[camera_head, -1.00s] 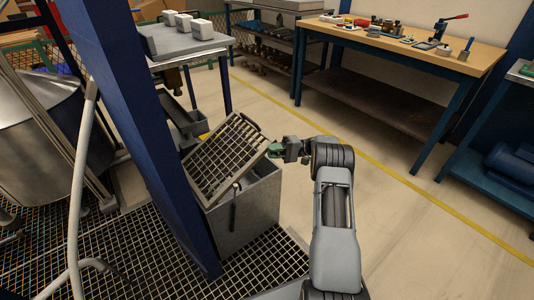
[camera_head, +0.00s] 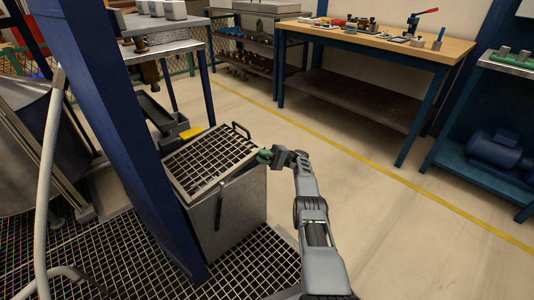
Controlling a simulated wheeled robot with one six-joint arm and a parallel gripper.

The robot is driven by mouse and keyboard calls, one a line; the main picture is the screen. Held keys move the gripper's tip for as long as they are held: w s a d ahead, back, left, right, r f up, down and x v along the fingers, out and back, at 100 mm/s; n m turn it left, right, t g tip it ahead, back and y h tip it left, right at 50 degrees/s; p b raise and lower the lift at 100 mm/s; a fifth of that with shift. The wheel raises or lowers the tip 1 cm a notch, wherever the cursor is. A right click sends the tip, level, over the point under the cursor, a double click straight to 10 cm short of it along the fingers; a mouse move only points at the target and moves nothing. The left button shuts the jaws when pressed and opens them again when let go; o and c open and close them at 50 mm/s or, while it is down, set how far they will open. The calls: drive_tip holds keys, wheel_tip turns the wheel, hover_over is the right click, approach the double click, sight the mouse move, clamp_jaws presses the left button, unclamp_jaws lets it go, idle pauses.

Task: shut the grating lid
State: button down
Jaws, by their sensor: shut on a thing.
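The grating lid (camera_head: 212,158), a light metal frame with dark square openings, lies low over the top of a grey metal box (camera_head: 240,198). It looks nearly level with the box rim; I cannot tell whether a small gap is left under its right edge. The exact contact is small in the view.
A blue post (camera_head: 110,130) stands close on the left of the box. Dark floor grating (camera_head: 245,262) lies in front. A grey bin with a yellow item (camera_head: 191,133) is behind. Open floor (camera_head: 370,210) lies to the right, before a workbench (camera_head: 375,42).

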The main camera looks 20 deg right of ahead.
drive_tip(key=shift+w+r, duration=0.1)
drive_tip(key=shift+w, duration=0.05)
drive_tip(key=c, duration=1.1)
unclamp_jaws()
drive_tip(key=shift+o, duration=0.2)
drive_tip(key=shift+a, duration=0.1)
